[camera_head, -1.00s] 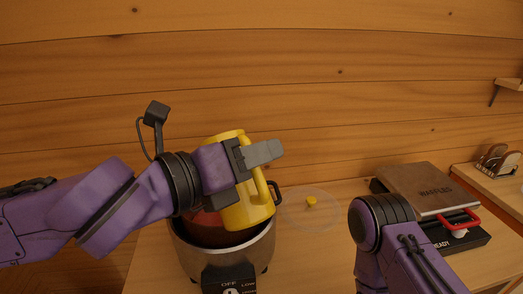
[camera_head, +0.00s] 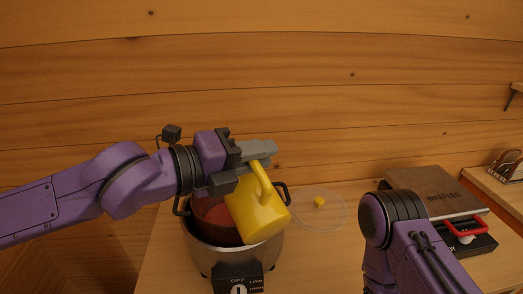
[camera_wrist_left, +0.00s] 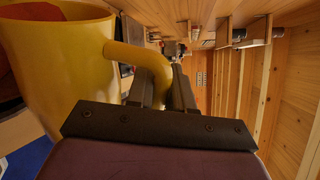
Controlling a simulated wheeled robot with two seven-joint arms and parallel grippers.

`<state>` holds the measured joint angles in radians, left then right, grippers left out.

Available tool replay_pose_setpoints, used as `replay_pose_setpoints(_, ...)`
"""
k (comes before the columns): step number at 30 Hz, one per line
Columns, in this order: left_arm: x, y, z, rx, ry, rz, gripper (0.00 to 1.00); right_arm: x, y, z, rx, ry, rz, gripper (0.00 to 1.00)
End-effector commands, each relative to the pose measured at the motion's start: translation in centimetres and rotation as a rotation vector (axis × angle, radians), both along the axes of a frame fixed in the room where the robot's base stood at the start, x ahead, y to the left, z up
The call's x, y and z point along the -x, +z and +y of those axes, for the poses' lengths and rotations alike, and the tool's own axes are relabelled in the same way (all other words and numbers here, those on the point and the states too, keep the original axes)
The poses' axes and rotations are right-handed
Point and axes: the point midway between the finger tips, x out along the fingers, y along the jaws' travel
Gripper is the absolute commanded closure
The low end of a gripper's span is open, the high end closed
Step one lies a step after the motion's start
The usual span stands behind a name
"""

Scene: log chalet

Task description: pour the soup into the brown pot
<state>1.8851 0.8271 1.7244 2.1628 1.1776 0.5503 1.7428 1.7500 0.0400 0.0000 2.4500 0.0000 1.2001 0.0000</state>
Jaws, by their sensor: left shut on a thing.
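My left gripper (camera_head: 262,152) is shut on the handle of a yellow jug (camera_head: 260,218). The jug hangs tilted over the cooker, its base toward the lower right and its mouth toward the upper left, behind my gripper. The left wrist view shows the jug (camera_wrist_left: 60,70) with reddish soup (camera_wrist_left: 28,12) in its mouth. The brown pot (camera_head: 212,222) sits inside a steel cooker (camera_head: 205,258) below the jug, partly covered by it. I cannot see a stream of soup, nor tell whether the pot holds any. My right gripper is out of view.
A clear lid with a yellow knob (camera_head: 319,202) lies on the table right of the cooker. A waffle maker (camera_head: 432,190) with a red handle stands farther right. A log wall (camera_head: 330,90) rises behind. My right forearm stands at the lower right.

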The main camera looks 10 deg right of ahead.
Motion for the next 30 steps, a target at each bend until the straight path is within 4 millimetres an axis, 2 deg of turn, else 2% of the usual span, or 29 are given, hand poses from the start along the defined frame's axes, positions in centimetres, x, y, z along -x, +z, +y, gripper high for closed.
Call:
replay_pose_setpoints(23, -2.6, -1.5, 1.1, 0.099, 0.002, 0.231, 1.00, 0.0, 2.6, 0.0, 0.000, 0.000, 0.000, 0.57)
replay_pose_setpoints(30, -3.0, -1.2, 1.2, 0.113, 0.000, 0.261, 1.00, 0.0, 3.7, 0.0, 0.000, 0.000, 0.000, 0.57)
